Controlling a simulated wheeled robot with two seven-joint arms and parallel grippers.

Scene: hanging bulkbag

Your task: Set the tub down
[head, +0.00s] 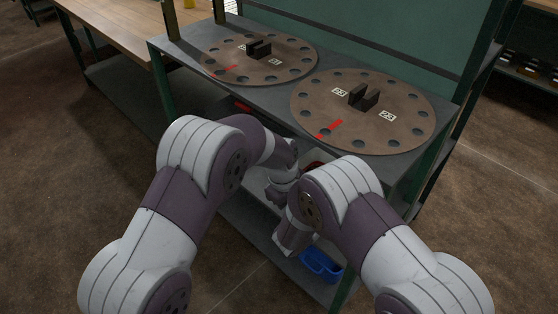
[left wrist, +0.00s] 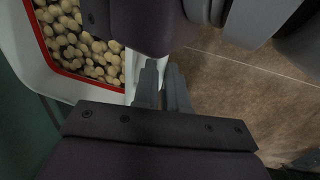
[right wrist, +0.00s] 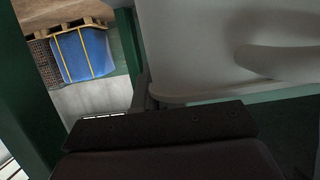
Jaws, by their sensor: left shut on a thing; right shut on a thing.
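The tub (left wrist: 18,45) is white with a red inner edge and holds many pale round pieces; it fills the upper left of the left wrist view. In the right wrist view a large pale wall of the tub (right wrist: 200,50) fills the upper right. My left gripper (left wrist: 165,88) is shut at the tub's edge, its fingers close together. My right gripper (right wrist: 146,95) is shut against the tub's pale side; only part of its fingers shows. In the head view my arms and the bench top hide most of the tub, and its underside is out of sight.
Two brown discs with holes, the left one (head: 230,67) and the right one (head: 320,97), lie on the grey bench top (head: 180,45) above. A blue bin (head: 321,264) sits on the lower shelf (head: 250,228). A blue strapped load (right wrist: 84,54) stands farther off.

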